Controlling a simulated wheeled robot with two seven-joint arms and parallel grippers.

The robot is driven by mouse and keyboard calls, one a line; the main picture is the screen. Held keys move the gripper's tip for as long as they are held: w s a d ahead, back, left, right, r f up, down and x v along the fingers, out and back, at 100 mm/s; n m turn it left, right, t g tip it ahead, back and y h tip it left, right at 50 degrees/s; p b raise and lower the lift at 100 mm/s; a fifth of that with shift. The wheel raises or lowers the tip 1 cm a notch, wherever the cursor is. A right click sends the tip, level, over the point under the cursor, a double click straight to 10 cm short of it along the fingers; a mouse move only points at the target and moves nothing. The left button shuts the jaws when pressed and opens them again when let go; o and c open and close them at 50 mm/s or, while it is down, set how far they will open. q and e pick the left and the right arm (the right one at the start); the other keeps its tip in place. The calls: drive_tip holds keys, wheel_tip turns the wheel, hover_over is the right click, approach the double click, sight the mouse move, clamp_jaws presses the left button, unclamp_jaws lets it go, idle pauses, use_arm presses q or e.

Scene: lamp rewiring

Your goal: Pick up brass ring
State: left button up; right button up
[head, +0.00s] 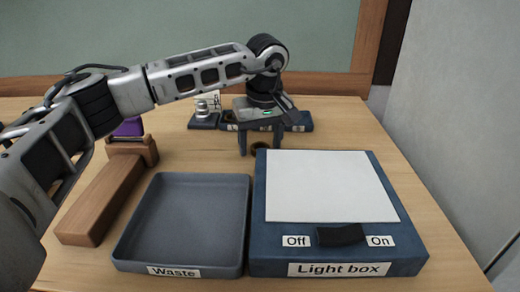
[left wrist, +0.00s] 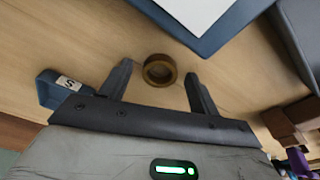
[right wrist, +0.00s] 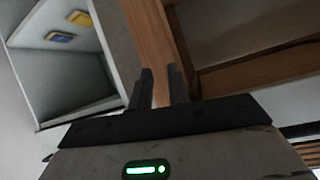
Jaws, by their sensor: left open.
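The brass ring (left wrist: 160,70) lies flat on the wooden table, close to the edge of the light box. In the head view the ring (head: 262,149) is partly hidden, behind the light box's back left corner. My left gripper (head: 260,151) is open and points down over it. In the left wrist view the ring shows between the spread fingertips of my left gripper (left wrist: 157,72), with gaps on both sides. My right gripper (right wrist: 160,70) is away from the table, its fingers a small gap apart, with nothing seen between them.
The light box (head: 415,248) and grey waste tray (head: 180,262) fill the front. A wooden stand (head: 100,205) with a purple item (head: 130,127) is at left. A blue labelled holder (head: 300,122) is behind my gripper. Shelves (right wrist: 65,75) stand near my right gripper.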

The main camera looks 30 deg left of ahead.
use_arm(q)
drive_tip(key=c, duration=1.1)
drive_tip(key=shift+o, duration=0.2)
